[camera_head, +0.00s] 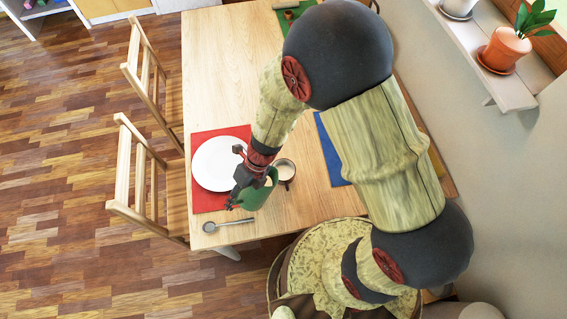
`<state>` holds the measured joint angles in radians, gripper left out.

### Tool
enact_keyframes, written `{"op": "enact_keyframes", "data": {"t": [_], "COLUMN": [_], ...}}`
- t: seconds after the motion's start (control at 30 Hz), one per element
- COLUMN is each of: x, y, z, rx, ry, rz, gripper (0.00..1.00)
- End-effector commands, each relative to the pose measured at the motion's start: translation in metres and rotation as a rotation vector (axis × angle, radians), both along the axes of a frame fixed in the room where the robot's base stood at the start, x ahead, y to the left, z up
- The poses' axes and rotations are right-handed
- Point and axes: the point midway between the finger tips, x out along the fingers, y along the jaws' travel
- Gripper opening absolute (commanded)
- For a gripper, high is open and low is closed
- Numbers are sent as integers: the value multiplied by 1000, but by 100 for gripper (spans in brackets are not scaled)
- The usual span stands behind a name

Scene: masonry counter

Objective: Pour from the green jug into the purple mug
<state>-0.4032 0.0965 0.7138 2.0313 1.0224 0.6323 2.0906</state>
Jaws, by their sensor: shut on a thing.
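The green jug (258,196) is near the table's front edge, partly covered by my gripper (239,194). My gripper is shut on the jug from its left side. The jug's pale inside shows at its upper right, toward a small round mug (285,183). The mug stands just right of the jug, with a pale inside and a dark outer wall; its purple colour is hard to make out. I cannot tell how far the jug is tilted, whether it touches the mug, or whether anything flows.
A white plate (213,166) lies on a red mat (203,204) to the left. A spoon (229,225) lies at the front. A blue mat (328,160) is partly behind my arm. Chairs (134,180) line the left side; a wall shelf (500,70) is right.

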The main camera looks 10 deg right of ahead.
Motion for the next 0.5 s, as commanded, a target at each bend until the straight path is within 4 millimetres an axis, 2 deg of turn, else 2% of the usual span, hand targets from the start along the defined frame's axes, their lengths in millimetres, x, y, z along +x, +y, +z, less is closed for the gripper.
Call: {"op": "enact_keyframes", "data": {"t": [0.03, 0.17, 0.5], "x": [-3, -1, -4], "y": [4, 4, 8], "z": [4, -3, -5], "rx": [-26, -41, -107], "ry": [-13, -24, -61], "rz": [6, -1, 3], "gripper": [0, 0, 0]}}
